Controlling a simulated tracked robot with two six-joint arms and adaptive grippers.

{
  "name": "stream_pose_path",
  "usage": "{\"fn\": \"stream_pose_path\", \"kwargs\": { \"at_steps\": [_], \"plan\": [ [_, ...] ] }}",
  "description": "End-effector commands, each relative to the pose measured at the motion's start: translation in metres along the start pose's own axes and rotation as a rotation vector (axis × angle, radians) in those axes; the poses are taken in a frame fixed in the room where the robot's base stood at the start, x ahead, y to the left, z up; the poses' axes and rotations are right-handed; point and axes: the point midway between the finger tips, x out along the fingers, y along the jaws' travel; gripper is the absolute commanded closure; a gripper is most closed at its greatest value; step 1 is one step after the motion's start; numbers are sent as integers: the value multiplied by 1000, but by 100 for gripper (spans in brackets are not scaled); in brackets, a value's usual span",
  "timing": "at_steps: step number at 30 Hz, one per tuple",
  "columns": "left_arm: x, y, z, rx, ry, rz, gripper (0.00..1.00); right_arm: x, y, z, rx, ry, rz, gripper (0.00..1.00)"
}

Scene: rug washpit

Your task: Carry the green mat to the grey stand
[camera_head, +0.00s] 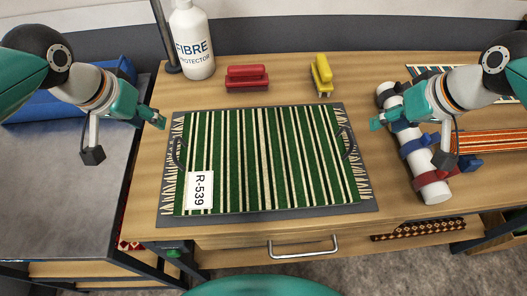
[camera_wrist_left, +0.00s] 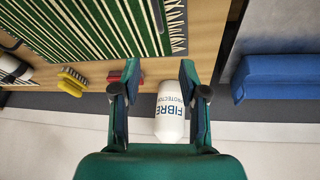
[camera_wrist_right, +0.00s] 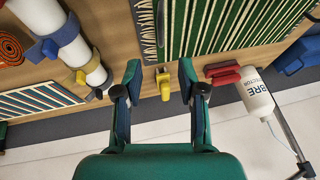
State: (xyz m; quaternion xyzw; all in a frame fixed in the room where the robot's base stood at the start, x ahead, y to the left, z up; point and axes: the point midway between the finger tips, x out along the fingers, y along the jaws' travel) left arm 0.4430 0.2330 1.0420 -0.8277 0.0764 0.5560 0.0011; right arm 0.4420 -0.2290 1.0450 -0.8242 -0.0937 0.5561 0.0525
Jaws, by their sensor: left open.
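The green mat (camera_head: 265,160), striped green, cream and black with fringed ends, lies flat on a dark grey board (camera_head: 290,212) on the wooden table. A white tag (camera_head: 199,190) reading R-539 lies on its front left corner. A dark loop shows at each end of the mat. A grey metal-topped stand (camera_head: 60,190) is at the left. My left gripper (camera_head: 155,117) is open and empty, just left of the mat's back left corner. My right gripper (camera_head: 377,122) is open and empty, just right of the mat. Both open jaws show in the wrist views (camera_wrist_left: 158,68) (camera_wrist_right: 160,68).
A white fibre protector bottle (camera_head: 192,45), a red brush (camera_head: 247,77) and a yellow brush (camera_head: 321,74) stand behind the mat. A white roll (camera_head: 431,185) with straps lies at the right near an orange rug (camera_head: 490,142). A blue object (camera_head: 60,103) sits at the stand's back.

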Motion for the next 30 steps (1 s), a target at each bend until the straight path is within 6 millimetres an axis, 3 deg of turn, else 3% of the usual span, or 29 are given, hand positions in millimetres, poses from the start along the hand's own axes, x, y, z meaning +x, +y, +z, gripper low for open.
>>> {"fn": "stream_pose_path", "kwargs": {
  "at_steps": [18,24,30],
  "plan": [
    [118,-1,2,-3,-5,0,57,119,-1,1,-2,-5,-1,60],
    [139,-2,2,-4,-3,-1,57,140,-1,0,-2,-3,-2,60],
    [146,-2,1,-5,0,-1,57,147,-2,0,-3,0,-2,60]
  ]
}}
